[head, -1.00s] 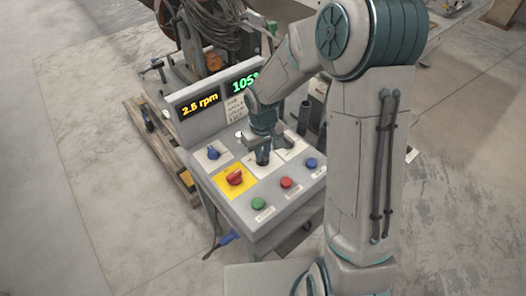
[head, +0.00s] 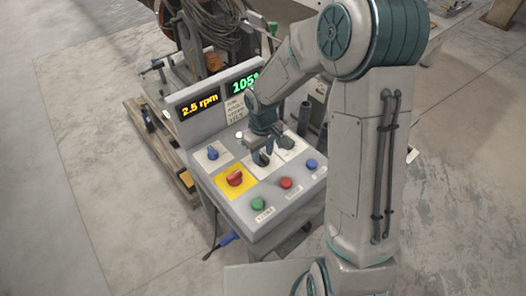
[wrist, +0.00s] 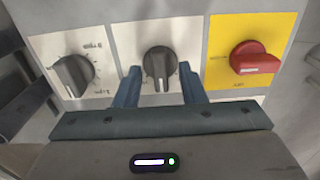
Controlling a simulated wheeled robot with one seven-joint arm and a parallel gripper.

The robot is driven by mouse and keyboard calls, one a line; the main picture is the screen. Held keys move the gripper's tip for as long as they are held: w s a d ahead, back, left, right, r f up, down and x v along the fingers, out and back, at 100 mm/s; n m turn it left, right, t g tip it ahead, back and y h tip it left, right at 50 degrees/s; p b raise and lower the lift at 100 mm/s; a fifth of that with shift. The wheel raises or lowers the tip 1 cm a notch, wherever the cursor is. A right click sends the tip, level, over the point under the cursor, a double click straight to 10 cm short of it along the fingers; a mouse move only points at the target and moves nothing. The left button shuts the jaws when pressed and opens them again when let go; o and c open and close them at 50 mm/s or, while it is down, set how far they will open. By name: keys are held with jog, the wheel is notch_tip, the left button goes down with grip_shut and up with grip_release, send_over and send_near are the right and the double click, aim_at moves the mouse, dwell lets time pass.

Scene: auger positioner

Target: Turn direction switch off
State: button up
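A control panel (head: 216,176) stands in front of me. A dark rotary knob on a white plate (wrist: 160,62) is the middle one of a row in the wrist view, with its grip ridge pointing down the picture. I cannot read the plate's lettering to confirm it is the direction switch. My gripper (wrist: 159,72) is open, one finger on each side of this knob's ridge, with visible gaps. In the head view my gripper (head: 264,153) is low over the panel and partly hides the knob.
A red switch on a yellow plate (wrist: 256,58) is close on one side, a grey speed knob (wrist: 74,74) on the other. Green (head: 257,203), red (head: 286,183) and blue (head: 311,164) buttons line the panel's front. A display (head: 199,105) reads 2.5 rpm; a blue knob (head: 212,153) is below it.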

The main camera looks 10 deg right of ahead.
aim_at(263, 155)
jog(key=shift+r, duration=0.1)
notch_tip(263, 155, up, 14)
jog(key=shift+b, duration=0.45)
dwell(0.5)
jog(key=s+d+r+m+t, duration=0.1)
jog(key=s+d+r+m, duration=0.1)
jog(key=s+d, duration=0.3)
jog(key=s+d+r+m+t, duration=0.2)
jog(key=s+d+m, duration=0.2)
jog(key=s, duration=0.9)
jog(key=shift+s+d+m, duration=0.25)
jog(key=shift+d+m, duration=0.1)
jog(key=shift+m, duration=0.05)
dwell(1.0)
